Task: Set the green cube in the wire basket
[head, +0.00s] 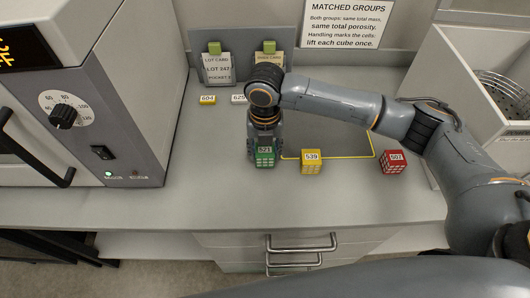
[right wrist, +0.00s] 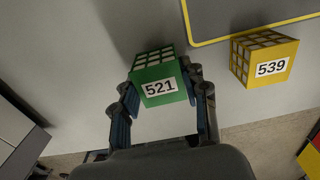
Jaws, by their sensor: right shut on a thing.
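The green lattice cube (head: 265,157), labelled 521, is at the front middle of the grey bench. My right gripper (head: 265,150) points down over it and is shut on it, with a finger on either side. In the right wrist view the green cube (right wrist: 158,83) sits between the fingertips (right wrist: 160,86). I cannot tell whether it touches the bench. The wire basket (head: 505,92) shows as a metal mesh inside a white housing at the far right, partly cut off by the frame edge. My left gripper is not in view.
A yellow cube (head: 311,161) labelled 539 stands close right of the green one, by a yellow outline (head: 345,157). A red cube (head: 393,161) is farther right, below my right arm. An oven-like box (head: 110,105) fills the left. Card holders (head: 217,68) stand behind.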

